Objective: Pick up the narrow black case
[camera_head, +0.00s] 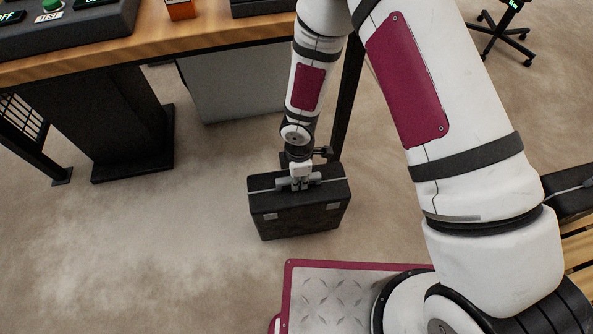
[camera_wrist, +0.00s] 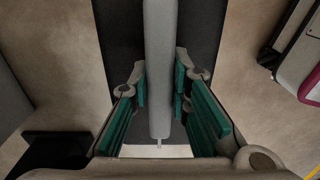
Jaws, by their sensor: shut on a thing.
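The narrow black case (camera_head: 303,213) stands upright on the floor in the head view, with a light seam along its top and pale latches on its near face. My gripper (camera_head: 299,183) is above its top, with its fingers at the grey handle. In the wrist view the handle (camera_wrist: 158,70) runs as a grey bar between the green-padded fingers of my gripper (camera_wrist: 159,95), and the dark top of the case (camera_wrist: 120,40) lies below. My gripper is shut on the handle. I cannot tell whether the case is clear of the floor.
A wooden table (camera_head: 200,45) with devices on it stands behind, with a dark pedestal (camera_head: 110,130) and a grey box (camera_head: 230,88) under it. A black table leg (camera_head: 347,100) is just behind the case. Open floor (camera_head: 130,240) lies to the left.

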